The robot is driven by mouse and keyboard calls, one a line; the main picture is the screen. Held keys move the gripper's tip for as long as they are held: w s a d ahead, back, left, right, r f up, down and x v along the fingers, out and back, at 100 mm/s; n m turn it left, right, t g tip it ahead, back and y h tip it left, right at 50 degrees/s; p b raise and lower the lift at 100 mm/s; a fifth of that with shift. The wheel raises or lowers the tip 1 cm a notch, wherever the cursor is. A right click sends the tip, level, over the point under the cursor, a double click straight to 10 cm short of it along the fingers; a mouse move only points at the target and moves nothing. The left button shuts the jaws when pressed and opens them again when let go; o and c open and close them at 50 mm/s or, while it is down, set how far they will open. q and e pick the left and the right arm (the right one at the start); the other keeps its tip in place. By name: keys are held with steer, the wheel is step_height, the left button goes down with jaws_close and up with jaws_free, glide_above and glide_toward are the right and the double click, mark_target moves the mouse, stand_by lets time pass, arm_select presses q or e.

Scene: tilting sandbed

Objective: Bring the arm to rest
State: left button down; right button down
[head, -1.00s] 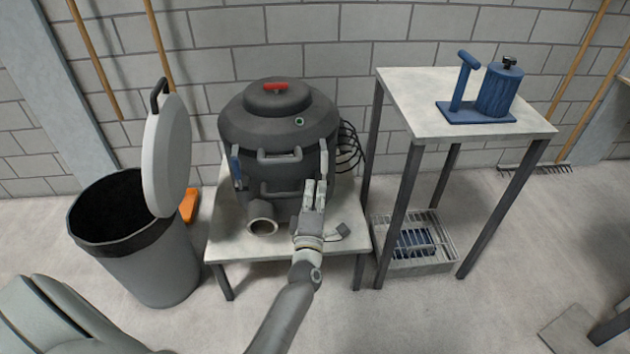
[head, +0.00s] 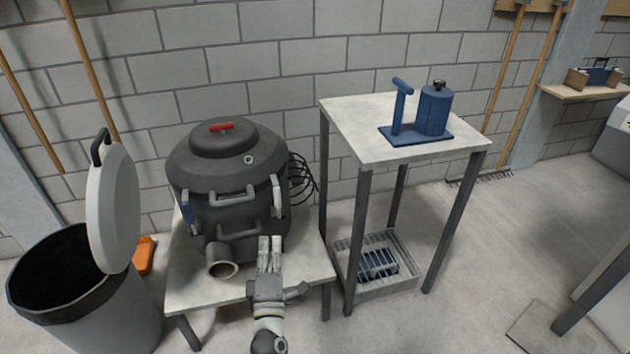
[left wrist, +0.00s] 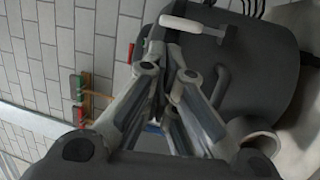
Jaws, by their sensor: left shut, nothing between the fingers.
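My left gripper (head: 270,241) is shut and empty in the head view. It is seen in front of the dark grey drum-shaped machine (head: 228,185), near its lower handle and short spout. I cannot tell whether it touches the machine. In the left wrist view the gripper's fingers (left wrist: 160,50) converge, with the grey drum (left wrist: 262,75) filling the right side behind them. My right gripper is in neither view.
The drum stands on a low pale table (head: 200,290). A taller table (head: 350,125) with a blue stand and canister (head: 434,110) is to the right, a wire basket (head: 383,285) beneath it. A lidded bin (head: 100,305) stands at left. Open floor lies to the right.

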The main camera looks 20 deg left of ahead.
arm_select(q)
steer(key=shift+f, duration=0.1)
